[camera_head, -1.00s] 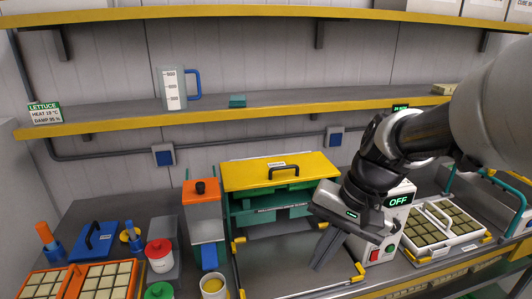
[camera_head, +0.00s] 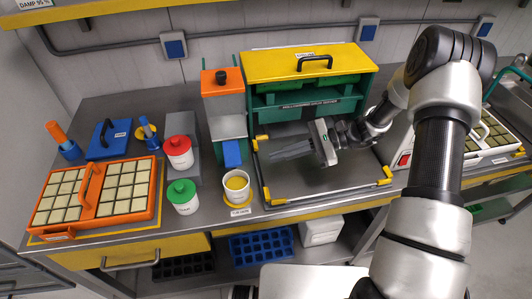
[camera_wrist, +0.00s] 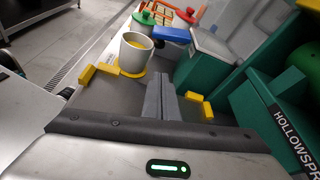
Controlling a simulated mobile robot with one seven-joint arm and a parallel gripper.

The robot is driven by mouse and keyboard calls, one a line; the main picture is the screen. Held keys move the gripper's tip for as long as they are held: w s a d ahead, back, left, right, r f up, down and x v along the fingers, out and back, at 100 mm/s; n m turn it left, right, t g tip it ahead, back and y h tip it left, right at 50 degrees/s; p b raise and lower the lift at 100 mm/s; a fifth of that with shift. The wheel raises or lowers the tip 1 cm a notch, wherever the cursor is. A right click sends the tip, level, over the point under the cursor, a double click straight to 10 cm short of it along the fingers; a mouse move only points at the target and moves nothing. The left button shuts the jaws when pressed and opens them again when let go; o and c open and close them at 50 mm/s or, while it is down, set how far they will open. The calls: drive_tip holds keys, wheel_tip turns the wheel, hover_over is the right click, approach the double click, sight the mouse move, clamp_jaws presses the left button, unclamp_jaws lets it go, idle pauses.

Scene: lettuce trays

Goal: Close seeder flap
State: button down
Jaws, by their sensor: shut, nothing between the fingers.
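The green machine (camera_head: 262,115) stands at the back with a yellow top panel (camera_head: 285,66) bearing a black handle; its printed front label shows partly in the wrist view (camera_wrist: 292,135). To its left is a clear hopper (camera_head: 224,105) with an orange top and a blue flap-like piece (camera_head: 232,153) low on its front. In the wrist view this blue piece (camera_wrist: 171,35) juts outward. I cannot tell for certain which part is the seeder flap. My gripper (camera_head: 273,155) is shut and empty, over the tray area before the green machine, fingers pointing left toward the hopper, apart from it.
A white cup (camera_head: 236,190) stands before the hopper. Red-lidded (camera_head: 179,152) and green-lidded (camera_head: 183,197) jars stand left of it. An orange tray (camera_head: 127,210) of plugs lies at left. Yellow-cornered rails (camera_head: 330,194) edge the bare surface below my gripper.

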sight(232, 156)
drive_tip(key=x, duration=0.8)
drive_tip(key=shift+s+a+f, duration=0.1)
drive_tip(key=shift+s+a, duration=0.05)
drive_tip(key=shift+a, duration=0.2)
drive_tip(key=r, duration=0.1)
drive_tip(key=r+p, duration=0.1)
drive_tip(key=r, duration=0.1)
drive_tip(key=shift+s+r, duration=0.15)
drive_tip(key=shift+s, duration=0.2)
drive_tip(key=shift+s+r, duration=0.1)
drive_tip(key=shift+r, duration=0.2)
